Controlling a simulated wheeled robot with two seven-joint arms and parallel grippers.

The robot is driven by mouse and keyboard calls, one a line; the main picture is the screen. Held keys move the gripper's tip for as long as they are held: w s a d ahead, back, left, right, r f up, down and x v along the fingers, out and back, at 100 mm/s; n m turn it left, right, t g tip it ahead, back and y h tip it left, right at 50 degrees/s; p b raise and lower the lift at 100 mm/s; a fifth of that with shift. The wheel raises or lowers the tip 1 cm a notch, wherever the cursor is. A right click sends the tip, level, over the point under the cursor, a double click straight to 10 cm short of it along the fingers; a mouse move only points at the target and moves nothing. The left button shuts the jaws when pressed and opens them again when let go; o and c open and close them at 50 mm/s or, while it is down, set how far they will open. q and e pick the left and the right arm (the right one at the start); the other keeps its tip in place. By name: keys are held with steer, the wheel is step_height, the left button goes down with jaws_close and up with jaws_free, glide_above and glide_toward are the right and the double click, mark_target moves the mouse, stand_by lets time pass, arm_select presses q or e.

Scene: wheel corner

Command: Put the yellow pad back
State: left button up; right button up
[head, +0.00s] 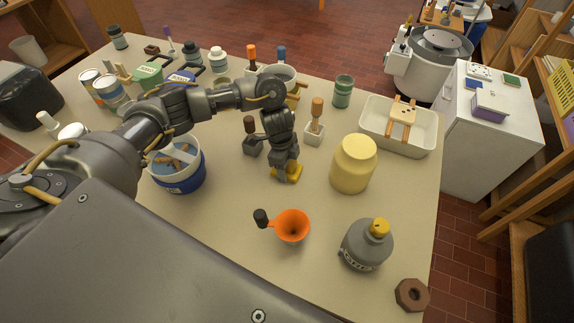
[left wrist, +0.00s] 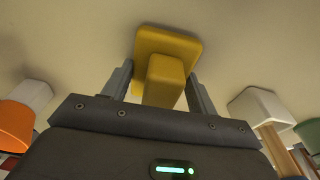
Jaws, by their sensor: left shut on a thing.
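My left gripper (head: 285,173) points down over the middle of the table and is shut on the yellow pad (head: 294,172). In the left wrist view the yellow pad (left wrist: 185,44) shows as a flat square plate with a block-shaped grip. That grip stands between the two fingers of the left gripper (left wrist: 161,84). The pad is at or very near the tabletop; I cannot tell whether it touches. In the head view the gripper hides part of the pad. My right gripper is not in view.
A yellow jar (head: 353,164) stands right of the gripper, and a white block with a wooden handle (head: 314,138) just behind. A dark handled block (head: 251,145) is close on the left. A white tray (head: 429,136) sits at back right.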

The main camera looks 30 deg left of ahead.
arm_select(q)
steer(key=shift+f, duration=0.15)
steer(key=shift+f, duration=0.1)
steer(key=o, duration=0.9)
steer(key=shift+o, duration=0.2)
steer(key=shift+b, duration=0.75)
steer(key=r, duration=0.3)
steer(key=a+r, duration=0.1)
steer(key=r, duration=0.3)
steer(key=r+p, duration=0.1)
steer(key=r, duration=0.2)
steer(key=shift+a+r, duration=0.15)
steer(key=shift+r, duration=0.25)
